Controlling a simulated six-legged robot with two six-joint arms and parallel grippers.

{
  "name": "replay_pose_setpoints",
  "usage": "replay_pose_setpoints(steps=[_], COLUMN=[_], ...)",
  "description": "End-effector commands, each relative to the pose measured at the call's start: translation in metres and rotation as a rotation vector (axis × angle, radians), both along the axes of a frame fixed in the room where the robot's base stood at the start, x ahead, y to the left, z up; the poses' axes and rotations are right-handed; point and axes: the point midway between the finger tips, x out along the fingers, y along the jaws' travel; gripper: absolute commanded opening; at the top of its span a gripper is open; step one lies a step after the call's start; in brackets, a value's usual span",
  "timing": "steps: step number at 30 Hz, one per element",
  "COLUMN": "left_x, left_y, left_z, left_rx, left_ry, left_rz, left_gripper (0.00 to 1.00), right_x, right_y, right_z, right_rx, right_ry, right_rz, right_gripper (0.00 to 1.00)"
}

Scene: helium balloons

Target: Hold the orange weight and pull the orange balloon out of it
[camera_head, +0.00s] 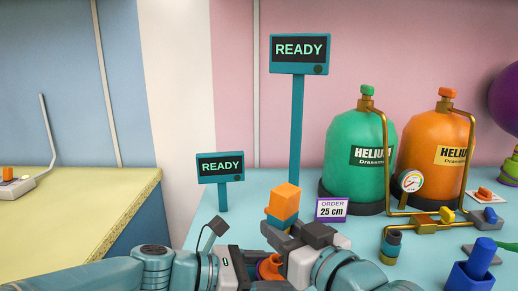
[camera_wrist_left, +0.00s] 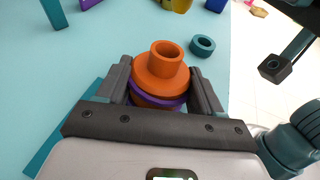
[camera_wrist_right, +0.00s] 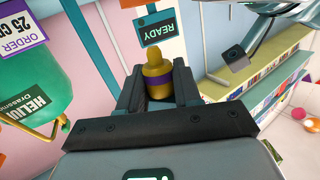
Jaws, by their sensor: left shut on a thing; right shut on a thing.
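My left gripper (camera_wrist_left: 160,88) is shut on the orange weight (camera_wrist_left: 160,70). The weight is a round piece with a hollow tube on top and a purple band around its lower part. It also shows, partly covered by the grippers, in the head view (camera_head: 270,267). My right gripper (camera_head: 297,236) is shut on a yellow-brown plug-like piece (camera_wrist_right: 157,70) with a purple band, seen in the right wrist view. I cannot tell whether this piece belongs to the orange balloon. No inflated orange balloon shows. In the head view the two grippers are close together.
An orange-topped teal block (camera_head: 284,201) is just behind my right gripper. Green (camera_head: 350,150) and orange (camera_head: 435,150) helium tanks stand at the right. A teal ring (camera_wrist_left: 203,45) lies on the blue table. A purple balloon (camera_head: 507,98) is at the right edge.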

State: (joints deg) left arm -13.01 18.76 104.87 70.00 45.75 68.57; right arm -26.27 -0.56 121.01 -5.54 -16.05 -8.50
Motion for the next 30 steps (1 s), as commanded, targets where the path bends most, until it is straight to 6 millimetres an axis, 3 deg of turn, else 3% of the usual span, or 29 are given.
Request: replay_pose_setpoints(steps=[12,28,29,30], left_x=[0.000,0.000,0.000,0.000], left_y=[0.000,0.000,0.000,0.000], left_z=[-0.001,-0.001,-0.001,-0.001], left_rx=[0.001,0.001,0.001,0.001], left_ry=[0.003,0.003,0.003,0.003], left_rz=[0.000,0.000,0.000,0.000], left_gripper=[0.29,0.29,0.76,0.89], right_x=[0.000,0.000,0.000,0.000], right_y=[0.000,0.000,0.000,0.000], right_z=[0.027,0.029,0.029,0.029], right_rx=[0.000,-0.001,-0.001,-0.001], right_ry=[-0.001,0.001,0.001,0.001], right_rz=[0.000,0.000,0.000,0.000], right_gripper=[0.01,0.01,0.01,0.01])
